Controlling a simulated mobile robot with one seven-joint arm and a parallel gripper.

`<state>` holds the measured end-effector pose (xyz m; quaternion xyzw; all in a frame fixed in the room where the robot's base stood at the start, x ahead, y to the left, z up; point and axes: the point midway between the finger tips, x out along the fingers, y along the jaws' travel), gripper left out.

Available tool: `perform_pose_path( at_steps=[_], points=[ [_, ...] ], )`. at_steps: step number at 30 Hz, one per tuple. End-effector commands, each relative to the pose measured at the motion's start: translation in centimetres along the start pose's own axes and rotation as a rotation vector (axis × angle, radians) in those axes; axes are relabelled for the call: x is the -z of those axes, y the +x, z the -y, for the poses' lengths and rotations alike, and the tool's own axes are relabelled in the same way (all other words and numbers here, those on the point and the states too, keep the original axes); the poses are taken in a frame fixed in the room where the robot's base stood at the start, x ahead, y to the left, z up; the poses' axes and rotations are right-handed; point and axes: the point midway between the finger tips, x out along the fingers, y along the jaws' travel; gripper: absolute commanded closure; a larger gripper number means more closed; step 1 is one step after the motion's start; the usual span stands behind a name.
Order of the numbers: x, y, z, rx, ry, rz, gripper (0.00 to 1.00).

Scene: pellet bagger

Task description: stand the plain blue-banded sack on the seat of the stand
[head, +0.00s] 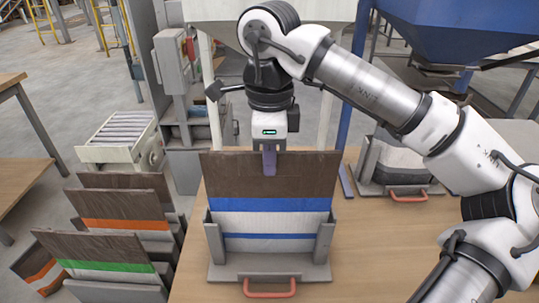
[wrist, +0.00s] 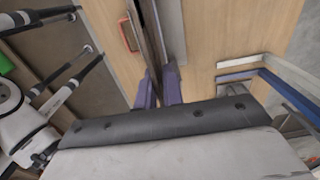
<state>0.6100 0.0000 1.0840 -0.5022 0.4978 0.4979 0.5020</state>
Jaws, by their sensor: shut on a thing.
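The sack (head: 268,220) has a dark brown top and white lower part with two blue bands. It is upright between the side posts of the grey stand (head: 270,265), which has a red handle in front. My gripper (head: 269,165) is above the sack and shut on the middle of its top edge. In the wrist view the purple fingers (wrist: 159,88) close on the thin dark edge of the sack (wrist: 152,35). The sack's lower edge is by the stand's seat; I cannot tell if it bears on it.
A second grey stand (head: 372,182) with a red handle is on the table at the back right. Sacks with orange (head: 125,225) and green (head: 110,267) bands stand at left. A roller conveyor (head: 122,130) is behind them. Bare table (head: 385,255) lies right of the stand.

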Motion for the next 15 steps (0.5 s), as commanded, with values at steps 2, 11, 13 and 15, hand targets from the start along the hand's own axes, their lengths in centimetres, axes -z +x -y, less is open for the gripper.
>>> perform_pose_path(
  at_steps=[2,11,13,15],
  points=[
    [0.01,0.27,0.0,0.0,0.0,0.0,0.9],
    [0.0,0.16,0.0,0.0,0.0,0.0,0.66],
    [0.0,0.16,0.0,0.0,0.0,0.0,0.66],
    [0.0,0.14,0.0,0.0,0.0,0.0,0.66]
  ],
)
